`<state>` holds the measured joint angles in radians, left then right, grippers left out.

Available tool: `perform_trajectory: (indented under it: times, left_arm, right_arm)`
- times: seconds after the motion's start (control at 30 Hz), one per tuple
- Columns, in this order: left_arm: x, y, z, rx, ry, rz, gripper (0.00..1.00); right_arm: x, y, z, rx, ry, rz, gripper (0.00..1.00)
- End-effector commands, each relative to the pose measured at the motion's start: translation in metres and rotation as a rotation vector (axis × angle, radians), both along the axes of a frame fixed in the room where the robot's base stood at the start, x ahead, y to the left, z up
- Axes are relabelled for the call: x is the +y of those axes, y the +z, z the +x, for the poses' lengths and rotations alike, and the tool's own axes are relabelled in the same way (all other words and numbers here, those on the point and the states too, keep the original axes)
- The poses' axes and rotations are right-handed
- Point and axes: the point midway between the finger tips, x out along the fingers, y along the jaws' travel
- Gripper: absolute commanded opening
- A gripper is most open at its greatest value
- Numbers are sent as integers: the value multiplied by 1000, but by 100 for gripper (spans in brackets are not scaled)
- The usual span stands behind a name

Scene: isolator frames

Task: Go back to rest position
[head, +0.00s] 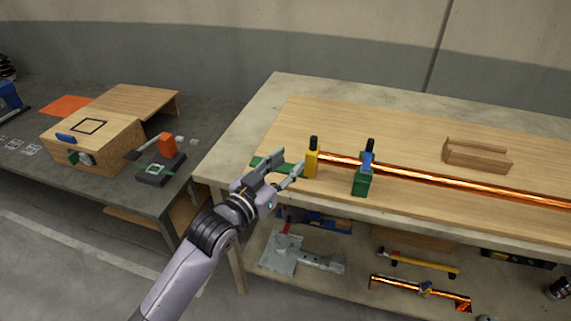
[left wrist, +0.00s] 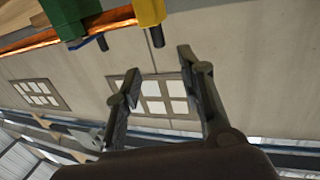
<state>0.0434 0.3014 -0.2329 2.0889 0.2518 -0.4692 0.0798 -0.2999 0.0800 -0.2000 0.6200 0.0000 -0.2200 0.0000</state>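My left gripper (head: 291,162) reaches over the front left part of the wooden-topped bench (head: 420,150). Its two fingers are spread with nothing between them, and they show apart in the left wrist view (left wrist: 158,62). The fingertips are just left of a yellow block (head: 312,164) with a black handle; I cannot tell whether they touch it. A green strip (head: 262,162) shows partly behind the fingers. In the left wrist view the yellow block (left wrist: 149,11) is at the top, beyond the fingers. My right gripper is not in view.
A copper bar (head: 430,176) runs right from the yellow block past a green block (head: 361,184) with a blue part. A wooden holder (head: 478,156) stands behind it. Tools lie on the shelf below. A lower dark table (head: 120,190) with a wooden box (head: 95,140) stands left.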

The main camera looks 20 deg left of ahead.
Motion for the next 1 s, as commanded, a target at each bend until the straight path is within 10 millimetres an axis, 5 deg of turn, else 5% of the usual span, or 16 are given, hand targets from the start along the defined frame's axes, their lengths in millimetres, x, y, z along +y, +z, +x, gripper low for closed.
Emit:
perform_trajectory:
  times: [0.43,0.57,0.67,0.8,1.0]
  left_arm:
    - [1,0,-1,0,0,0,36]
    - [1,-19,-11,64,9,18,36]
    - [4,-60,-36,208,31,63,36]
    - [17,-132,-101,507,78,157,36]
    - [38,-189,-188,831,126,253,36]
  right_arm:
    - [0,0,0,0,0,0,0]
    - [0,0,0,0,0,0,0]
    - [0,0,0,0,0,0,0]
    - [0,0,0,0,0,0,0]
    - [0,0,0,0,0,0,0]
